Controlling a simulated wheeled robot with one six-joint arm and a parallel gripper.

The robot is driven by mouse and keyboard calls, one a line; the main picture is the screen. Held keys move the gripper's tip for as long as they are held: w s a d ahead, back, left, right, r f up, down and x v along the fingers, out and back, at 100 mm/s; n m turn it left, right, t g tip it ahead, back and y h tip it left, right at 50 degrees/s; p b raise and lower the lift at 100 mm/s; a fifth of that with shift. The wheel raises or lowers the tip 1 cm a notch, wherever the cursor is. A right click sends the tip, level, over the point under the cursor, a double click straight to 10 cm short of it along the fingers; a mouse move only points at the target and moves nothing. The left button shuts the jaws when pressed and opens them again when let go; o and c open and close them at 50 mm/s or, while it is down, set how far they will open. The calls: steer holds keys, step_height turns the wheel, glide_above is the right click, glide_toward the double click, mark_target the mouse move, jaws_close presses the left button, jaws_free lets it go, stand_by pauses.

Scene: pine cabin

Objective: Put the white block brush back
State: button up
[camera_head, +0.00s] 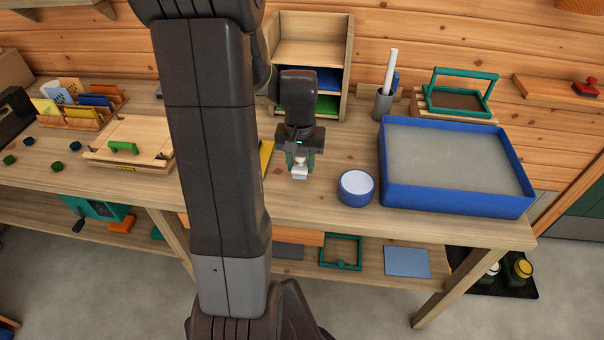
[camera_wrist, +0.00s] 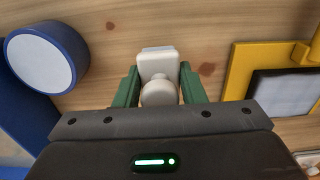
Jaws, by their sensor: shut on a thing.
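My gripper (camera_head: 300,164) is shut on the white block brush (camera_head: 300,173) above the workbench (camera_head: 312,198), in front of the wooden shelf unit. In the wrist view the brush (camera_wrist: 158,66) sits between the two green fingers of my gripper (camera_wrist: 159,84), its rounded knob towards me and its block end away. I cannot tell how high above the bench it is.
Behind are a grey cup (camera_head: 382,104) holding a white stick and the shelf unit (camera_head: 348,60). A yellow frame (camera_wrist: 238,70) lies near my gripper.

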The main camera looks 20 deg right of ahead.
mark_target(301, 173)
steer(key=shift+f, duration=1.85)
steer(key=shift+f, duration=0.2)
steer(key=o, duration=1)
steer(key=shift+r, duration=0.1)
step_height(301, 173, up, 12)
steer(key=shift+r, duration=0.1)
